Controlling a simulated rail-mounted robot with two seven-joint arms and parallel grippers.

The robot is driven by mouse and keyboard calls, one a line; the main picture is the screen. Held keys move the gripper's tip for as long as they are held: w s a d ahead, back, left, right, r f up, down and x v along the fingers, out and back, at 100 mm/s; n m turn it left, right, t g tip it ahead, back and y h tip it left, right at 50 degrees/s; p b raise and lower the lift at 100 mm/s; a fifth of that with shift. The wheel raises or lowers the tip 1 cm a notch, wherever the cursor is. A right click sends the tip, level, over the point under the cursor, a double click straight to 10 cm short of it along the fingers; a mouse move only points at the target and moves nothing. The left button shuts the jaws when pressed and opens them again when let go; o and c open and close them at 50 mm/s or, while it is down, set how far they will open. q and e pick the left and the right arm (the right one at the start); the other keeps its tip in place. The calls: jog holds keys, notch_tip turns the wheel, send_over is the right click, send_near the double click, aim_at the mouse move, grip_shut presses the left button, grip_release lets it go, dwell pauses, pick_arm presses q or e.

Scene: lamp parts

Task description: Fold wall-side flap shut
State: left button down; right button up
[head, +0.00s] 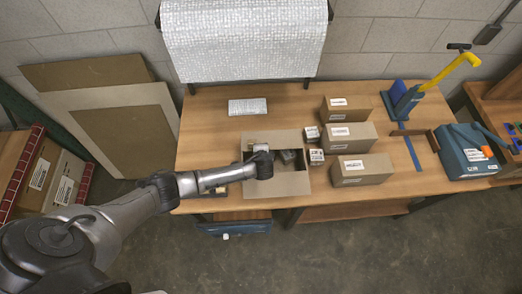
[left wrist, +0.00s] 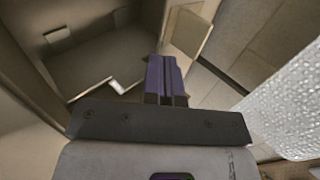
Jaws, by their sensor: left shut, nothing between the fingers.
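An open cardboard box (head: 295,183) stands on the workbench, its inside dark and holding small pale items. Its wall-side flap (head: 278,136) appears as a tan panel along the back edge, folded outward rather than over the opening. My left gripper (head: 263,161) is over the box opening, just on the near side of that flap. In the left wrist view, its purple fingers (left wrist: 166,78) are together and empty, with cardboard panels around them. I cannot tell whether the fingertips touch cardboard. My right gripper is not in view.
Small white-labelled boxes (head: 316,156) stand close to the box's right side. Several closed cartons (head: 355,137) stand farther right. A bubble-wrap roll (head: 245,40) hangs behind the bench.

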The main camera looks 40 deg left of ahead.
pick_arm(q)
jog(key=shift+w+a, duration=0.1)
dwell(0.4)
jog(key=shift+w+a+f, duration=0.1)
jog(key=shift+w+a, duration=0.15)
jog(key=shift+a, duration=0.15)
jog(key=p+v, duration=0.3)
jog(key=v, duration=1)
jog(key=shift+d, duration=0.15)
